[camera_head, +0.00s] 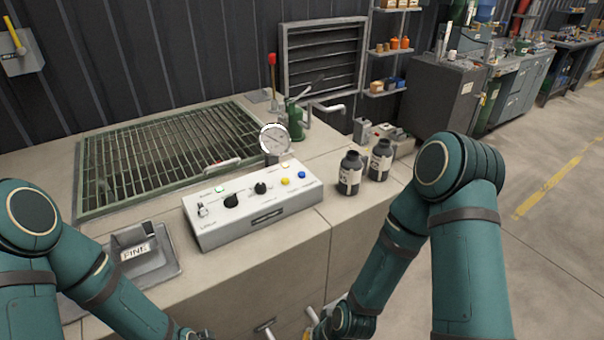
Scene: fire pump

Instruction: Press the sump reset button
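A white control box (253,205) sits on the front of the bench. The small labels are too blurred to tell which one is the sump reset. My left arm runs down to the bottom edge, its gripper cut off below the picture. My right gripper (318,328) is low at the bottom edge, below and apart from the box; its fingers are not clear.
A metal grate (165,155) lies behind the box, with a round gauge (274,139) at its right. Two dark bottles (350,174) stand right of the box. A grey holder marked FINE (140,255) sits at the left front. The space above the box is clear.

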